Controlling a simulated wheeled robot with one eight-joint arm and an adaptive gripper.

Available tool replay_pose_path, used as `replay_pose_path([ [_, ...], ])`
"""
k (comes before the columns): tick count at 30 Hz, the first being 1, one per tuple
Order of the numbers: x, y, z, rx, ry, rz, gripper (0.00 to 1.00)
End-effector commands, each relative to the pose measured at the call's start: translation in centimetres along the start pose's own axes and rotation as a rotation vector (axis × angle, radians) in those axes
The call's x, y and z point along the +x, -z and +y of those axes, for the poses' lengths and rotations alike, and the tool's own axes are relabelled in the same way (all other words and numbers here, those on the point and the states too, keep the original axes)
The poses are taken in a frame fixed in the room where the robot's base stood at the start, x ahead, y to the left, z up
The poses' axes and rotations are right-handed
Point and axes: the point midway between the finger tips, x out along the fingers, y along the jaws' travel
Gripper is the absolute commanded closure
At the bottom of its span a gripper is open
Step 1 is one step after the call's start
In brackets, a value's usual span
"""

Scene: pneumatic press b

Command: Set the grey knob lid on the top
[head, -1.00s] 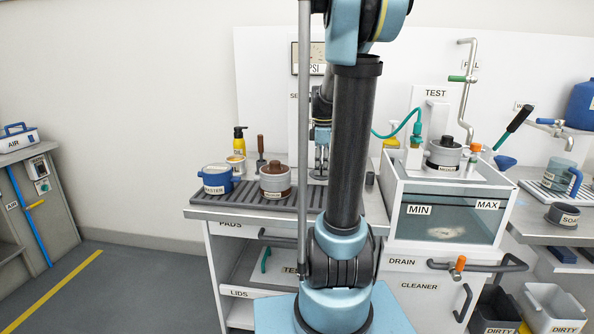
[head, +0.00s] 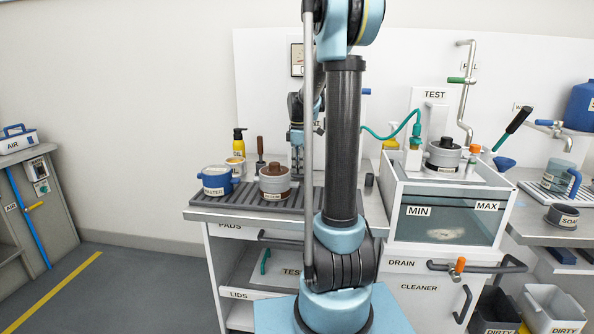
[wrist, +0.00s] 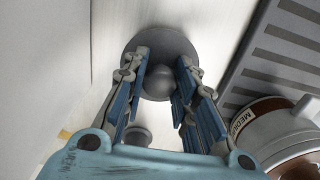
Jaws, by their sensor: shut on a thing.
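The grey knob lid (wrist: 160,48) shows in the wrist view as a round disc with a ball knob. My gripper (wrist: 160,84) is shut on its knob, with a finger on each side. In the head view my gripper (head: 297,142) is above the back of the ribbed rack, partly hidden by my arm; the lid is not clear there. A grey pot with a brown band (head: 275,184) stands on the rack, below and left of my gripper. Its label is partly readable in the wrist view (wrist: 257,110), at lower right, apart from the lid.
A blue pot (head: 217,181), a yellow pump bottle (head: 239,142) and a dark-handled tool (head: 260,152) stand left of the gripper. The ribbed rack (head: 240,198) lies below. A clear tank (head: 450,222) with another grey pot (head: 443,154) above it is at right.

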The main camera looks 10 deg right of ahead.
Motion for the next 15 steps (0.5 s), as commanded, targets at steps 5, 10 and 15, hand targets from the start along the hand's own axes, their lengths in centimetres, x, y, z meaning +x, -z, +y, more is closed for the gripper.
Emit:
replay_pose_path([
  [5, 1.20, 0.04, 0.02, -0.001, 0.000, 0.000, 0.99],
  [10, 1.17, 0.04, 0.01, -0.001, 0.000, 0.000, 0.99],
  [15, 1.31, 0.04, 0.00, -0.001, 0.000, 0.000, 0.60],
])
